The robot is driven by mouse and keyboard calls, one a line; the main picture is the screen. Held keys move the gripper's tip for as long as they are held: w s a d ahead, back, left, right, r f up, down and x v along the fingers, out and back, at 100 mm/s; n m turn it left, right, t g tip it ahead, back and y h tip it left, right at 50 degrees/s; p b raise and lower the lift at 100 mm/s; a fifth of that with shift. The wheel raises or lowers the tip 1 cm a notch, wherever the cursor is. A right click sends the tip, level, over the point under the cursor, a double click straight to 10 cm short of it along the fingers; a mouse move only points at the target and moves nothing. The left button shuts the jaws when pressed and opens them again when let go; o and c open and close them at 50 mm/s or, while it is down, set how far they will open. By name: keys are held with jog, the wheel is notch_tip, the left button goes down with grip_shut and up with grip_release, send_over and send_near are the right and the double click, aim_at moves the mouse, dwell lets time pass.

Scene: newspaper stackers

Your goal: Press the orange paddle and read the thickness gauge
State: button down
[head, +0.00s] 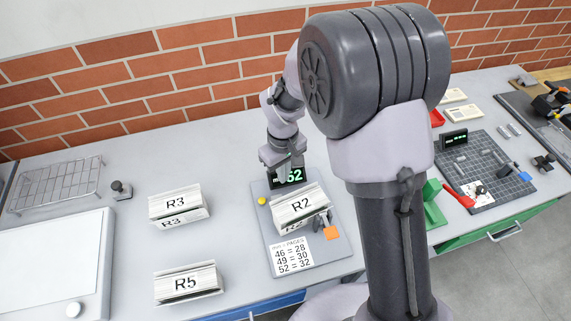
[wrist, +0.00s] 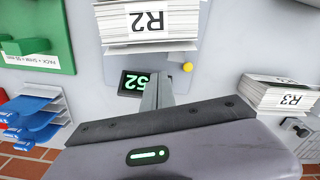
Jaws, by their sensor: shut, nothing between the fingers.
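The thickness gauge is a grey plate (head: 275,245) with a dark display (head: 291,176) at its far end. The display shows green digits; 52 reads in the head view, and it appears upside down in the wrist view (wrist: 130,82). A paper stack labelled R2 (head: 302,205) sits on the plate, also in the wrist view (wrist: 150,22). The orange paddle (head: 331,233) is at the plate's near right, beside the R2 stack; the wrist view does not show it. My gripper (head: 284,172) is shut and empty, above the display end, apart from the paddle. Its fingers (wrist: 158,88) partly cover the display's edge.
A card (head: 292,257) lists 46 = 28, 49 = 30, 52 = 32. A yellow knob (head: 262,201) is on the plate's left. Stacks R3 (head: 176,203) and R5 (head: 188,284) stand left, with a wire rack (head: 57,185) beyond. My arm hides the table right of the gauge.

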aim_at(301, 212)
notch_tip(301, 212, down, 6)
jog(key=shift+f+b, duration=0.1)
jog(key=shift+b, duration=0.5)
jog(key=s+d, duration=0.2)
jog(key=s, duration=0.1)
jog(key=shift+d+r, duration=0.15)
jog(key=shift+r, duration=0.25)
jog(key=shift+s+d, duration=0.1)
